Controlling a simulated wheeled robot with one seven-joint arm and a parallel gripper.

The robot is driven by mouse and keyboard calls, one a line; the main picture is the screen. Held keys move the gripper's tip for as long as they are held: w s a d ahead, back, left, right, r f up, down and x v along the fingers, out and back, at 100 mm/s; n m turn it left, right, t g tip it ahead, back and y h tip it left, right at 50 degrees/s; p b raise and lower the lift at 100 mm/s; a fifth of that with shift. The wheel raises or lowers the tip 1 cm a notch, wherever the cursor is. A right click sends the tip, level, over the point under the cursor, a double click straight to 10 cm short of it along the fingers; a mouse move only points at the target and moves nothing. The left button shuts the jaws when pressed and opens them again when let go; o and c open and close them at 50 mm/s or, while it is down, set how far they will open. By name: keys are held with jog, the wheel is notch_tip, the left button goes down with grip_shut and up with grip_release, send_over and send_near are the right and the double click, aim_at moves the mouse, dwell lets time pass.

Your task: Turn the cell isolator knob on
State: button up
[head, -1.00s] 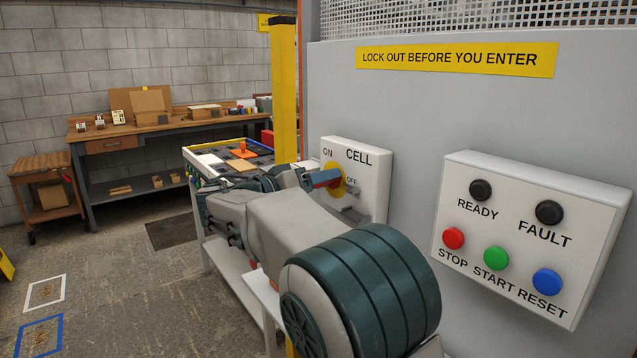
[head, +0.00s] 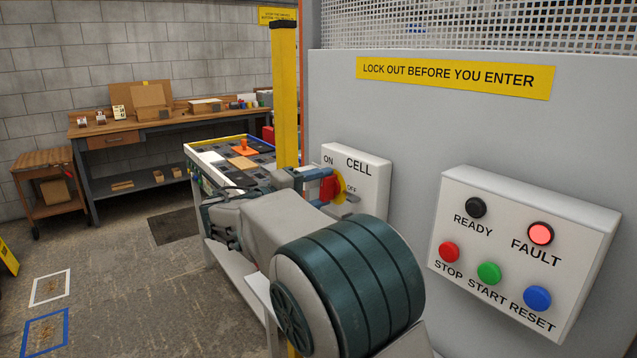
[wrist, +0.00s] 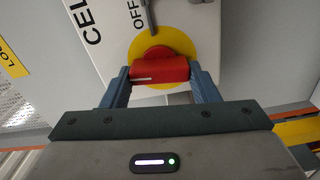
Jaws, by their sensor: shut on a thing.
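The cell isolator knob (head: 328,188) is a red bar on a yellow disc (wrist: 183,47), on the white CELL box (head: 370,184). My gripper (wrist: 161,82) is shut on the red bar, one blue finger at each end in the wrist view. In that view the red knob (wrist: 160,68) lies crosswise, with a white line at its left end. The OFF label (wrist: 137,14) shows above the disc. The ON label (head: 328,160) shows in the head view. My arm and fingers partly hide the knob and disc there.
A button box (head: 520,250) is to the right, with its FAULT lamp (head: 540,233) lit red and READY lamp (head: 476,207) dark. A yellow post (head: 285,95) and a table of boards (head: 222,152) stand beyond my arm. A workbench (head: 170,125) is along the back wall.

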jog(key=shift+n+p, duration=0.3)
jog(key=shift+n, duration=0.3)
jog(key=shift+f, duration=0.1)
jog(key=o, duration=1)
jog(key=shift+a, duration=0.1)
jog(key=b+v, duration=0.1)
jog(key=v, duration=1.2)
jog(key=shift+s+a, duration=0.3)
